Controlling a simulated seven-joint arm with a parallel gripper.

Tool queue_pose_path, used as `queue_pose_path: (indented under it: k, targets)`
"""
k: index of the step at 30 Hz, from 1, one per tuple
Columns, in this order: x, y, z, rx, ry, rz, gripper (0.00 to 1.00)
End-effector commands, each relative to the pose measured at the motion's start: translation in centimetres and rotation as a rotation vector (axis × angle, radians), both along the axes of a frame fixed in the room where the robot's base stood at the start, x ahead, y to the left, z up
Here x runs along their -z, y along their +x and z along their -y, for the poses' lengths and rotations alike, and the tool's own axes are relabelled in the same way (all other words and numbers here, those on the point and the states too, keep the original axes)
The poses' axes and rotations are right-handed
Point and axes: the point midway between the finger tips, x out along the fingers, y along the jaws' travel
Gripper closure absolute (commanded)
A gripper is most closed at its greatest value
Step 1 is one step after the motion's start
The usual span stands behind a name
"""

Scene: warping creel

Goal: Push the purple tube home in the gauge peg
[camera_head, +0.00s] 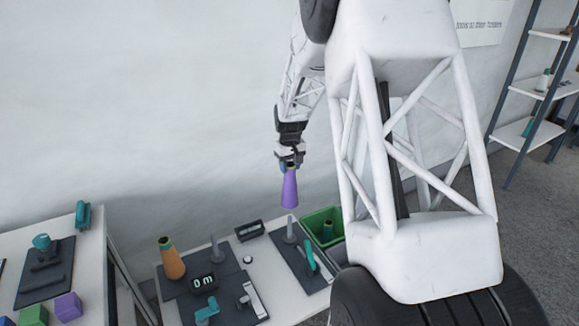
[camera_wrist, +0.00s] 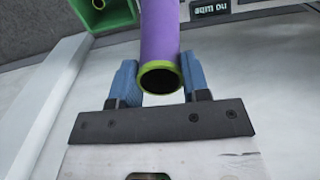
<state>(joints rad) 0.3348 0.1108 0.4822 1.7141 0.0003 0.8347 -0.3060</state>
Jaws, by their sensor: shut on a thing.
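The purple tube (camera_head: 289,188) is a cone with a narrow top and a wider lower end. My gripper (camera_head: 288,164) is shut on its narrow top and holds it upright in the air above the table. In the wrist view the purple tube (camera_wrist: 160,45) shows its yellow-green rim and dark opening between my gripper's blue fingers (camera_wrist: 160,85). Two grey upright pegs stand below on dark plates: one peg (camera_head: 290,229) to the right and one peg (camera_head: 214,248) nearer the display. I cannot tell which is the gauge peg.
An orange cone (camera_head: 171,258) stands on the left dark plate beside a small display (camera_head: 203,282) reading "0m". A green bin (camera_head: 320,228) holding a dark item stands at the right. A teal-handled part (camera_head: 310,256) is near the right peg.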

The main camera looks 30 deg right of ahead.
Motion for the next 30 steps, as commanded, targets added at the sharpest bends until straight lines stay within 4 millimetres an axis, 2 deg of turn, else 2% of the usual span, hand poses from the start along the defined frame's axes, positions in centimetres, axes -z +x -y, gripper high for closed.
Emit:
queue_pose_path:
  k: [8,23,30]
  targets:
    - [0.9,0.0,0.0,0.0,0.0,-0.001,0.76]
    - [4.7,0.0,0.0,0.0,0.0,-0.001,0.76]
    - [4.8,0.0,0.0,0.0,0.0,0.0,0.76]
